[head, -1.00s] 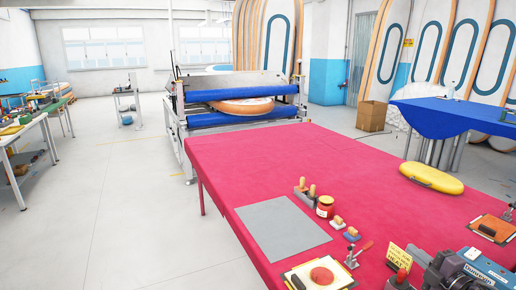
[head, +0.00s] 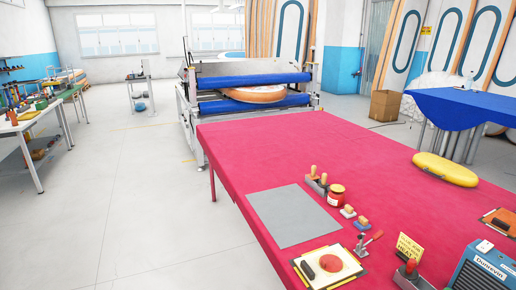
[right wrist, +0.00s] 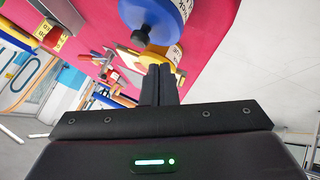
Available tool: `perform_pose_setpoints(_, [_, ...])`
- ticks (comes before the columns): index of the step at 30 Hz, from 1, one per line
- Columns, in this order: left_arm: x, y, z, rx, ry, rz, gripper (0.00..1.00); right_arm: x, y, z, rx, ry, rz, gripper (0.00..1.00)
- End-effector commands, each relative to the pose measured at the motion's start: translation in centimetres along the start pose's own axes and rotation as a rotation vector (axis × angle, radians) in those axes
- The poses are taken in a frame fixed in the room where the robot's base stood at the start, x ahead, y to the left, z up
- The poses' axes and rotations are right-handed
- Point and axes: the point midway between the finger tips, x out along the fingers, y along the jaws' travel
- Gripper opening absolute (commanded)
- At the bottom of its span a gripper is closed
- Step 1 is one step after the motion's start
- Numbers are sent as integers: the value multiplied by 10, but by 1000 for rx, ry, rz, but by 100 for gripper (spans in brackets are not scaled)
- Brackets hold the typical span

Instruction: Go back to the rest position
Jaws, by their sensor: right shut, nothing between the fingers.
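My right gripper (right wrist: 160,85) shows in the right wrist view with its two dark fingers pressed together, empty. Beyond its fingertips are a blue round item (right wrist: 155,18) and a yellow item (right wrist: 155,55) by the red table top (right wrist: 95,35). From this view I cannot tell how far the fingers are from them. Neither of my grippers shows in the head view now.
The floor (head: 120,200) at left is clear.

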Motion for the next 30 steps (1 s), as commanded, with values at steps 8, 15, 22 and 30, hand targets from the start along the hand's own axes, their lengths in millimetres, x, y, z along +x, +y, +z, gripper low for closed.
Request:
perform_pose_setpoints(8, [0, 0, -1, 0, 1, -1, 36, -56, -67, 4, 225, -224, -169, 0])
perform_pose_setpoints(15, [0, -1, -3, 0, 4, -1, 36, -99, -99, 4, 347, -362, -272, 0])
perform_pose_setpoints(22, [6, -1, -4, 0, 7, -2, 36, -91, -125, 18, 389, -438, -321, 0])
perform_pose_setpoints(30, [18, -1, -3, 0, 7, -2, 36, -28, -162, 57, 381, -460, -330, 0])
